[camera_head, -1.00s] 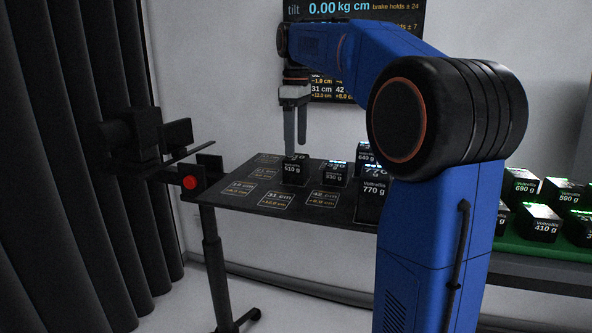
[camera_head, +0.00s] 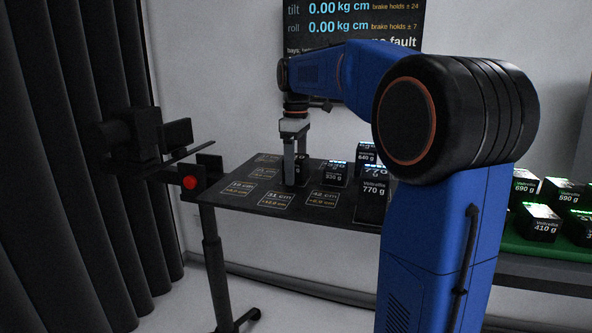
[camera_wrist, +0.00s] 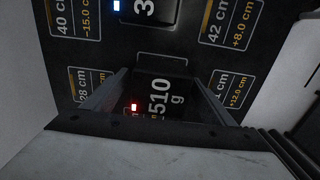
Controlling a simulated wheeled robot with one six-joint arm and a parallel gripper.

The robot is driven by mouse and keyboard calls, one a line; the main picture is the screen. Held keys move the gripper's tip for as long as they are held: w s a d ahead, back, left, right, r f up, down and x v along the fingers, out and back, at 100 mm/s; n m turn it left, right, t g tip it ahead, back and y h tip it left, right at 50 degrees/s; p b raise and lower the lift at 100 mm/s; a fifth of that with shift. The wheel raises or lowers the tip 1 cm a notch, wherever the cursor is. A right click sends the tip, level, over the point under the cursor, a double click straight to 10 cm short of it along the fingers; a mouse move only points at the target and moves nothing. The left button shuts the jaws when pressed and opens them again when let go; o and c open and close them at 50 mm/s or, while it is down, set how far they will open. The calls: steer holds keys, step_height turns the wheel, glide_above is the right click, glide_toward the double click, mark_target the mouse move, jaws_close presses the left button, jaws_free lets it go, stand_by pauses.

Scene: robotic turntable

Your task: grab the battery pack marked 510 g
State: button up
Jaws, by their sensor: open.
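The battery pack marked 510 g (camera_wrist: 158,97) is a black block with white lettering and a small red light. It stands on the dark tabletop (camera_head: 225,199). My gripper (camera_head: 296,182) is lowered over it from above, with its fingers open. In the wrist view the fingers (camera_wrist: 158,92) lie on either side of the pack, with the label between them. In the head view the gripper mostly hides the pack. I cannot tell whether either finger touches it.
Packs marked 330 g or similar (camera_head: 333,176), 770 g (camera_head: 373,190) and 640 g (camera_head: 366,156) stand to the right. Printed bays (camera_head: 275,199) lie around on the tabletop. A green tray (camera_head: 520,247) with several packs is at the far right. A red button (camera_head: 189,182) is at the left.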

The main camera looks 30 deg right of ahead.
steer(key=shift+c, duration=0.7)
steer(key=c, duration=1.4)
steer(key=shift+r, duration=0.15)
